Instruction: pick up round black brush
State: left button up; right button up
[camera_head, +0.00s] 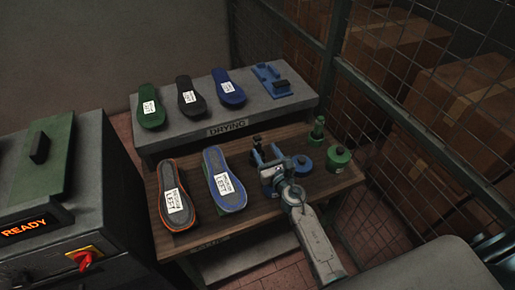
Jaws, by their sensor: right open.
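My right gripper (271,168) is over the right half of the wooden table (240,160), its arm coming in from the lower right. It is open. A small dark upright piece (257,141) shows just beyond the gripper; I cannot tell whether it is the round black brush. No other clearly round black brush shows, and the gripper hides part of the table there. A blue round pot (302,165) is just right of the gripper. A green pot (338,157) and a green knobbed piece (317,130) stand further right. My left gripper is not in view.
Two shoe soles, orange-edged (173,199) and blue (224,182), lie left of the gripper. The grey drying shelf (190,137) behind holds several soles and a blue plate (271,82). A machine (85,215) stands left. A mesh fence (400,110) bounds the right.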

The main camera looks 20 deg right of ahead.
aim_at(256, 136)
jog(key=w, duration=0.6)
jog(key=w+b, duration=0.1)
jog(key=w, duration=0.2)
jog(key=shift+w+a+f, duration=0.1)
jog(key=shift+a, duration=0.3)
jog(key=c, duration=1.1)
